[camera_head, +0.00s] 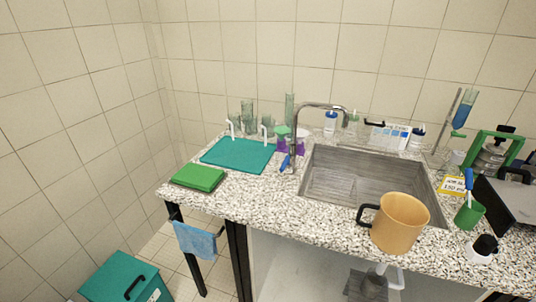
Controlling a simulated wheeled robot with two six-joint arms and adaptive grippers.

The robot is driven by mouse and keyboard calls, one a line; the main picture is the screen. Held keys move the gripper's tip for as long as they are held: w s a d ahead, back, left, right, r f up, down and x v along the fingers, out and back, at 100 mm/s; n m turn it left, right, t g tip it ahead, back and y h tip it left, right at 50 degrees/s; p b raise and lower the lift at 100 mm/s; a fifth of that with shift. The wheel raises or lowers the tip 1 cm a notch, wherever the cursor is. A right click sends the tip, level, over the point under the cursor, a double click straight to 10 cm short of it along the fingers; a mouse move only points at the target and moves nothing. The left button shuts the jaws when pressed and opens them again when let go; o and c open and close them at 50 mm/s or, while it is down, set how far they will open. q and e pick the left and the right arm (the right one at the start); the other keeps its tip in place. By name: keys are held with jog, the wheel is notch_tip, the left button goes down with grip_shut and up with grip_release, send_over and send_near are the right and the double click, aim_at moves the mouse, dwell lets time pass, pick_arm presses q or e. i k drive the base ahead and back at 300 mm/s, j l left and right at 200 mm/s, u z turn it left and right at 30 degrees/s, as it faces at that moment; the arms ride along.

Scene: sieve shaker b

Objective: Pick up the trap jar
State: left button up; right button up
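Under the counter, below the sink, a white pipe piece (396,280) meets a dark grey object (372,284). This may be the trap jar, but the counter and the bottom of the picture hide much of it, so I cannot tell for sure. No other thing in the head view is clearly a trap jar. Neither of my grippers is in view.
A tan jug (400,224) stands at the counter's front edge, before the sink (350,178) and tap (295,140). A green cup (469,216) stands right. A teal bin (115,280) is on the floor.

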aim_at(372, 284)
jog(key=k+l+z, duration=0.1)
jog(key=z, duration=0.9)
